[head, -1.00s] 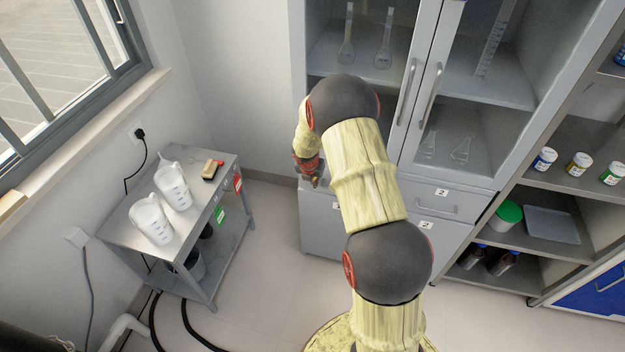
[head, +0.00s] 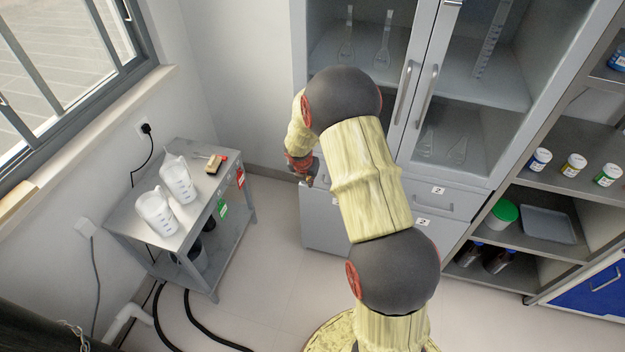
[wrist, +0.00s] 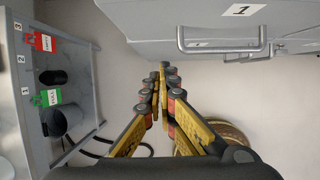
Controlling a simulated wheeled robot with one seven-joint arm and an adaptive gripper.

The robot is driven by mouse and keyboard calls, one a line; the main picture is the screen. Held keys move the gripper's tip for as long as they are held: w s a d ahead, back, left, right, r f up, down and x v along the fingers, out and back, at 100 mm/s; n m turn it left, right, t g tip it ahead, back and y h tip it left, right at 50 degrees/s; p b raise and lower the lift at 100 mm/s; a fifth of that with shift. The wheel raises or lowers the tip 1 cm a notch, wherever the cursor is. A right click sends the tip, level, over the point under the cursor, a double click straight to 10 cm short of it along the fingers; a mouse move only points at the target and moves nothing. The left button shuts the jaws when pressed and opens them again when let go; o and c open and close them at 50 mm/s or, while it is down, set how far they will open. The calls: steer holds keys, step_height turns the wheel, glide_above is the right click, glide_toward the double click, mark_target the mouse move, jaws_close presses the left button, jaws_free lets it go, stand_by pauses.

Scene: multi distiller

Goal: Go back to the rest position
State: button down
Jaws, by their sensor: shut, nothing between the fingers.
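My gripper (wrist: 165,80) shows in the wrist view with its yellow and black fingers converging to shut tips, nothing between them. Beyond the tips are pale floor and the cabinet's lower front. In the head view my arm is folded up in the middle, and its wrist end hangs down at the left, in front of the grey cabinet (head: 322,225). The fingers are mostly hidden there.
A metal side table (head: 185,245) with two white jugs (head: 178,178) (head: 155,212) stands at left. Drawer 1's handle (wrist: 222,44) is close above the fingers in the wrist view. Shelves with small jars (head: 573,165) stand at right. Floor between table and cabinet is clear.

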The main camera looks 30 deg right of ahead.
steer(key=p+v, duration=0.1)
steer(key=v, duration=0.3)
steer(key=shift+s+r, duration=0.15)
steer(key=shift+r, duration=0.2)
